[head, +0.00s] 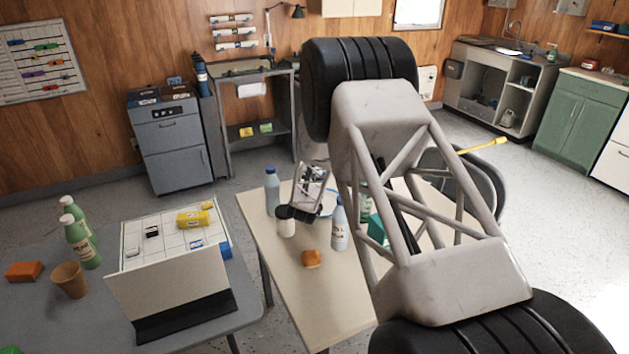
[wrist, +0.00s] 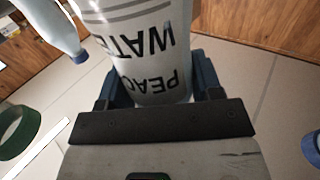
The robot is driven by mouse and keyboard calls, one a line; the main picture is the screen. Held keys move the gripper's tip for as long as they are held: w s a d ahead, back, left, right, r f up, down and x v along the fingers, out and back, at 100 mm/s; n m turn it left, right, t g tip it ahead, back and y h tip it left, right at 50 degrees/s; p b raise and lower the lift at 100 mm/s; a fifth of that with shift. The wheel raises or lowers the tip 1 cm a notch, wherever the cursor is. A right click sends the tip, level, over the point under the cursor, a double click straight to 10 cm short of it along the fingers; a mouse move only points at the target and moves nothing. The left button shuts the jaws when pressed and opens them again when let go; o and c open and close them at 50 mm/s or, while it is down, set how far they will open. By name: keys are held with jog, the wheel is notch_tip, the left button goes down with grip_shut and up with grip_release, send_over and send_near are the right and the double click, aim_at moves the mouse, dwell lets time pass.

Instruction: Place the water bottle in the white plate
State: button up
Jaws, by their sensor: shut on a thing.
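My gripper (head: 312,192) is over the pale narrow table in the head view. In the wrist view it is shut on the water bottle (wrist: 140,45), whose white label reads upside down as "PEAC" and "WATE". The bottle's ends are out of that view or hidden. In the head view a clear bottle with a blue cap (head: 339,225) shows just right of my gripper; I cannot tell if it is the held one. A white, blue-edged sliver (head: 329,208) behind my gripper may be the plate, mostly hidden.
A blue bottle (head: 272,190) and a white dark-topped container (head: 286,222) stand left of my gripper. My arm hides the table's right part, with a teal box (head: 377,229) partly visible. The table's near end (head: 320,310) is clear.

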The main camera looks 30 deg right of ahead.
jog(key=shift+f, duration=0.65)
jog(key=o, duration=1.2)
jog(key=shift+f, duration=0.1)
jog(key=shift+r, duration=0.2)
jog(key=v, duration=1.2)
